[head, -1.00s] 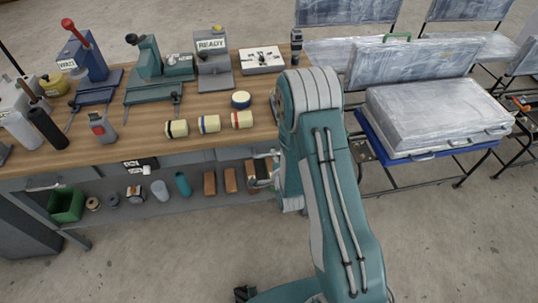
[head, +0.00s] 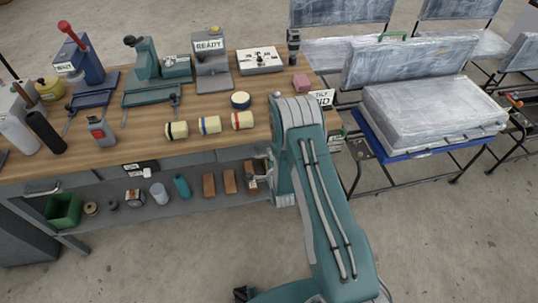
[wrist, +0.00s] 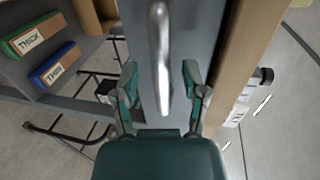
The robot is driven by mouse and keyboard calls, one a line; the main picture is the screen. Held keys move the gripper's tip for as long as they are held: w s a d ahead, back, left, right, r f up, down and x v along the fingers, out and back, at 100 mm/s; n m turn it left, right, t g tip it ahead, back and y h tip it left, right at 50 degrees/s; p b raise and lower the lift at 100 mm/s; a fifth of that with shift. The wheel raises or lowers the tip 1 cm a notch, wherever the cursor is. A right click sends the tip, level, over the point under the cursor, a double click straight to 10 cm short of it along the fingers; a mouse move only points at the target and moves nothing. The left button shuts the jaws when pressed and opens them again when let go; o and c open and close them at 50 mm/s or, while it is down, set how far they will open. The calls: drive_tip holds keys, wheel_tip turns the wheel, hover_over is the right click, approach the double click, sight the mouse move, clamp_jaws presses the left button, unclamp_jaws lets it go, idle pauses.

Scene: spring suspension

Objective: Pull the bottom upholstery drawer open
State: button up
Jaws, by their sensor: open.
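A shiny metal bar handle (wrist: 160,60) stands out from a grey drawer front (wrist: 198,35) under the worktop edge in the wrist view. My gripper (wrist: 160,84) is open, with one finger on each side of the handle. Gaps show between the fingers and the bar, so it is not gripped. In the head view my gripper (head: 262,167) is at the front of the workbench near its right end, mostly hidden by my arm. The drawer there is hidden too, and I cannot read a label on it.
The wooden worktop (head: 130,130) carries tools and yellow rolls. A lower shelf (head: 150,208) holds brown blocks (head: 230,181) and a green bin (head: 64,209). Boxes marked THICK (wrist: 32,38) and THIN (wrist: 55,65) lie beside the drawer. Wrapped seats on a blue-topped stand (head: 405,155) are right; floor in front is clear.

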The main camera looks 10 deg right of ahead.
drive_tip(key=shift+w+f, duration=0.15)
drive_tip(key=shift+w, duration=0.4)
drive_tip(key=shift+w+d, duration=0.1)
drive_tip(key=shift+d, duration=0.15)
clamp_jaws()
drive_tip(key=shift+a, duration=0.1)
drive_tip(key=shift+s, duration=0.25)
